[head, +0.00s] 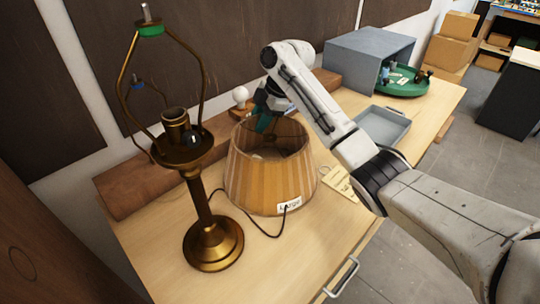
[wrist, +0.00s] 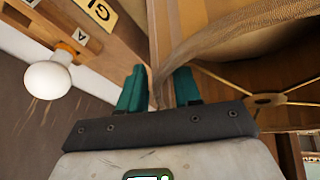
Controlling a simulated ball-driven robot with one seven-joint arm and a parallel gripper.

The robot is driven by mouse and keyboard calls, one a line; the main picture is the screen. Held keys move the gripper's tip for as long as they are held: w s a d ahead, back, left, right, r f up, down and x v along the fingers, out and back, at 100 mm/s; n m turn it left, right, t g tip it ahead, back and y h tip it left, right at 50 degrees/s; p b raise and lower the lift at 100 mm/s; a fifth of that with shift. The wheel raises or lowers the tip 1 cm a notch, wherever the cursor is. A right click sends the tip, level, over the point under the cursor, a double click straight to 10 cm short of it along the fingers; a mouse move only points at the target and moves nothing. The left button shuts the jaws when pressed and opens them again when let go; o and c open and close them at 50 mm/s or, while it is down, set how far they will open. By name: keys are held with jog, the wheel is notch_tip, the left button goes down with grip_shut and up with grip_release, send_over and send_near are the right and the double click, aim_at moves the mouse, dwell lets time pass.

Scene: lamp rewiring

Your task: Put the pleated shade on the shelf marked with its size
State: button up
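The pleated shade (head: 265,172) is tan, wide at the bottom, and stands upright on the workbench. A white tag reading "Large" (head: 289,205) hangs at its lower front edge. My gripper (head: 266,122) is at the shade's upper back-left rim, pointing down. In the wrist view, the teal fingers (wrist: 160,88) are apart, one on each side of the shade's rim (wrist: 215,38). A gap shows between the rim and the right finger. The shade's inside and its metal spokes show at the right. No shelf with a size mark can be made out.
A brass lamp (head: 206,215) without a shade stands at left, its dark cord running by the shade. A bulb (head: 240,94) on a wooden holder is behind. A grey tray (head: 384,124), grey open box (head: 370,58) and green round tray (head: 405,82) fill the right side.

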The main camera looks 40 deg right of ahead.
jog(key=shift+x, duration=0.85)
jog(key=shift+d, duration=0.1)
grip_shut()
dwell(0.7)
